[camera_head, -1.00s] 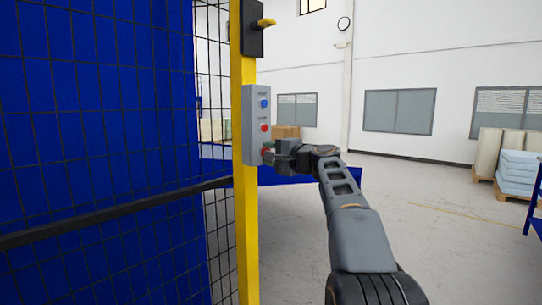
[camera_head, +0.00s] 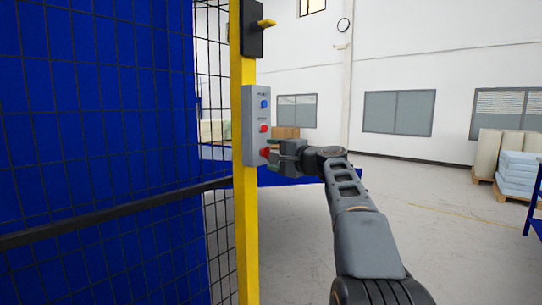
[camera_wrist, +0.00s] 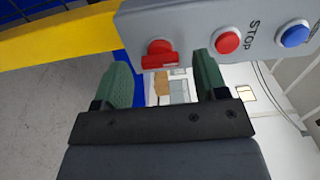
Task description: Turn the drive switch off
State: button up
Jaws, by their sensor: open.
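The grey control box (camera_head: 252,126) is fixed to the yellow post, with a blue button (camera_head: 264,104) on top, a red button (camera_head: 263,128) in the middle and a red switch (camera_head: 265,152) at the bottom. In the wrist view the red switch (camera_wrist: 158,54) has a bar-like handle, and the red button (camera_wrist: 228,41) sits beside the word STOP. My gripper (camera_head: 274,157) is just right of the switch. In the wrist view its two green fingers (camera_wrist: 160,72) are apart and empty, with the switch beyond and between them. Contact is not visible.
The yellow post (camera_head: 244,220) carries a dark latch box (camera_head: 252,28) above the control box. A mesh fence (camera_head: 110,120) stands to the left. Foam blocks on pallets (camera_head: 518,168) stand far right.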

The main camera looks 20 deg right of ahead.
jog(key=b+v, duration=0.1)
jog(key=v, duration=1.1)
jog(key=shift+d, duration=0.1)
